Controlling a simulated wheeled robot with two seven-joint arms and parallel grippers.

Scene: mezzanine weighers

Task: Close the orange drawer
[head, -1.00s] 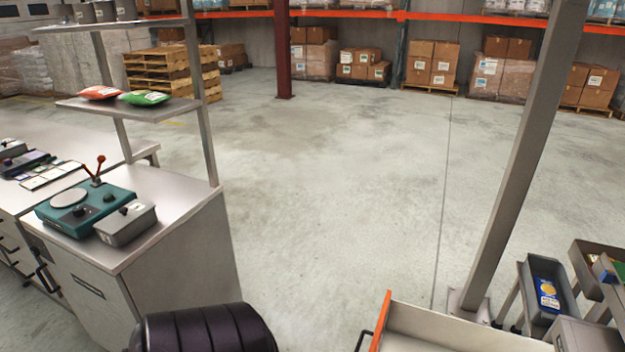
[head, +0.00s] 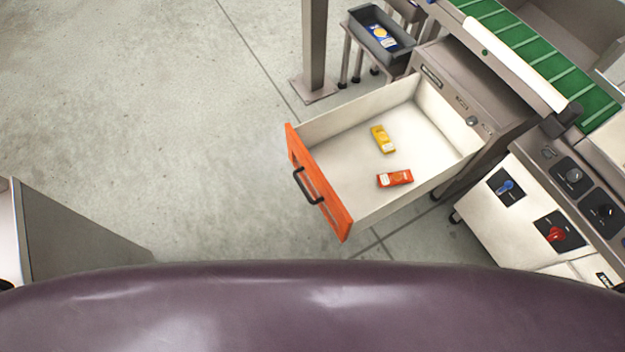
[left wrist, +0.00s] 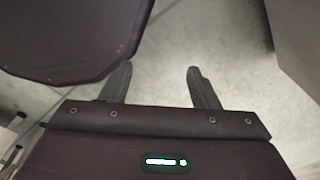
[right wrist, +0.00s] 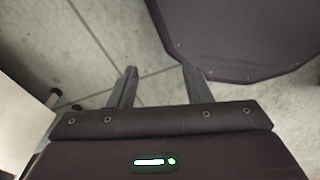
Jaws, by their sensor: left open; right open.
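The orange drawer (head: 319,187) stands pulled well out of its cabinet in the head view. It has an orange front panel, a dark bar handle (head: 308,186) and pale inner walls. A yellow packet (head: 382,139) and a red-orange packet (head: 394,178) lie on its floor. My left gripper (left wrist: 152,82) is open and empty in the left wrist view, above bare floor. My right gripper (right wrist: 160,84) is open and empty in the right wrist view, also above floor. Neither gripper shows in the head view, and neither touches the drawer.
A grey post (head: 314,50) stands behind the drawer. A grey bin (head: 380,36) with a blue packet is beyond it. A green conveyor (head: 535,55) and a control panel (head: 560,210) are at right. A bench (head: 70,240) is at lower left. Floor left of the drawer is clear.

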